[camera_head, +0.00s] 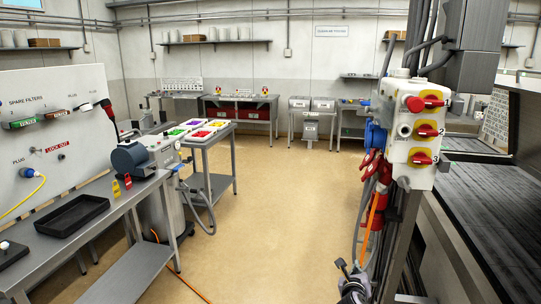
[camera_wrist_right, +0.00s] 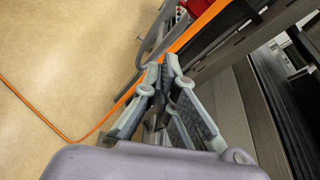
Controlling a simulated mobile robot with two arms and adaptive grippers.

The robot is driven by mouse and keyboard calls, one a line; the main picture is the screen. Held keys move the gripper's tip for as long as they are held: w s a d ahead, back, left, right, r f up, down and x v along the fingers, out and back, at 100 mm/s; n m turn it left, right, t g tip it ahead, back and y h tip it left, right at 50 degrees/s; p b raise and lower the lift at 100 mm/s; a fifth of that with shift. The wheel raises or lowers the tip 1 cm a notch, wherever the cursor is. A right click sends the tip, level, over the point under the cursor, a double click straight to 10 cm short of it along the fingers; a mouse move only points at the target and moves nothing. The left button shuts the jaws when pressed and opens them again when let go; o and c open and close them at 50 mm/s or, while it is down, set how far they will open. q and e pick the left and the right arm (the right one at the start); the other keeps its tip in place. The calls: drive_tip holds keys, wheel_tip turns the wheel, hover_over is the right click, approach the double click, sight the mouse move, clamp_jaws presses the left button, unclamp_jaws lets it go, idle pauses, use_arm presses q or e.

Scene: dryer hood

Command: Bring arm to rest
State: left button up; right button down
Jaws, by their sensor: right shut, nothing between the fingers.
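My right gripper (camera_head: 348,270) shows at the bottom of the head view, right of the middle, low in front of the grey post. In the right wrist view my right gripper (camera_wrist_right: 158,82) has its fingertips together with nothing between them. An orange cable (camera_wrist_right: 105,118) passes close to the fingertips in that view; I cannot tell whether they touch it. My left gripper is not in either view.
The post carries a white switch box (camera_head: 412,130) with red rotary switches. A dark-topped bench (camera_head: 490,215) stands at the right. A grey table (camera_head: 100,225) with a black tray (camera_head: 72,216) is at the left. The tan floor (camera_head: 270,210) between is mostly clear.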

drive_tip(key=s+a+f+n+g+y+b, duration=0.2)
drive_tip(key=s+f+n, duration=0.7)
drive_tip(key=f, duration=0.4)
drive_tip(key=s+a+f+n+g+y+b, duration=0.1)
drive_tip(key=s+a+f+n+b, duration=0.1)
drive_tip(key=s+f+n, duration=0.75)
drive_tip(key=s+a+f+n+g+y+b, duration=0.15)
drive_tip(key=s+f+n, duration=0.35)
drive_tip(key=s+f, duration=0.9)
use_arm(q)
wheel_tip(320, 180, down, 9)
drive_tip(key=b, duration=0.3)
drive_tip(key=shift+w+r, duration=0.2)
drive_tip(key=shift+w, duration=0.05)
use_arm(e)
drive_tip(key=s+f+n+g, duration=0.2)
drive_tip(key=s+f+n, duration=0.2)
drive_tip(key=s, duration=0.8)
drive_tip(key=s+d+f+n+g, duration=0.1)
drive_tip(key=s+f+n+g, duration=0.2)
drive_tip(key=s+f+n, duration=0.2)
drive_tip(key=s+f+n+g, duration=0.3)
drive_tip(key=s+f, duration=0.6)
drive_tip(key=s, duration=1.1)
drive_tip(key=shift+d+f+n, duration=0.15)
drive_tip(key=shift+d+n, duration=0.25)
drive_tip(key=shift+n, duration=0.85)
